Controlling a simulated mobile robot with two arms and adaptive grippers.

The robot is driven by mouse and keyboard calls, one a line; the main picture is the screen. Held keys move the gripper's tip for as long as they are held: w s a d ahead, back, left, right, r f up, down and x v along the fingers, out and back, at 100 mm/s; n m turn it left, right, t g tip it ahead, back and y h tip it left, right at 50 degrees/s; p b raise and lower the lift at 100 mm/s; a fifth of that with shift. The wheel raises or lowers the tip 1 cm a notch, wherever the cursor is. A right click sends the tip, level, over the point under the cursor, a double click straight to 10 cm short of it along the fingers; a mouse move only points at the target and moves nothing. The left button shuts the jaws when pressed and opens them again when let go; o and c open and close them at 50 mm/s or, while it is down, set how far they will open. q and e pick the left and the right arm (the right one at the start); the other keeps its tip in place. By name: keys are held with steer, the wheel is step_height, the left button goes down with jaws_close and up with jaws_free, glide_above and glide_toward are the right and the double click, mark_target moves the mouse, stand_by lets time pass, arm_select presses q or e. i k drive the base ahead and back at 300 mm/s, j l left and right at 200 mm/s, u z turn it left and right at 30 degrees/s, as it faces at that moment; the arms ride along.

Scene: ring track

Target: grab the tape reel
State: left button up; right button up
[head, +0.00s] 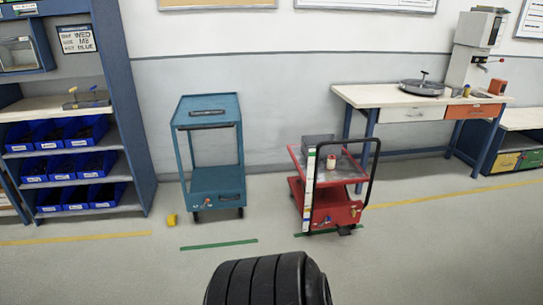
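A small yellow cylinder (466,90) stands on the workbench at the back right. Neither of my grippers shows in the head view.
A blue cart (209,150) and a red cart (330,213) with a black handle stand near the wall. A blue shelf with bins (70,164) is at the left, a workbench (385,96) at the right.

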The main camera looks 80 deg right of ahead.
mark_target(331, 158)
steer(key=z, duration=3.25)
steer(key=i+z, duration=0.1)
steer(key=i, duration=0.6)
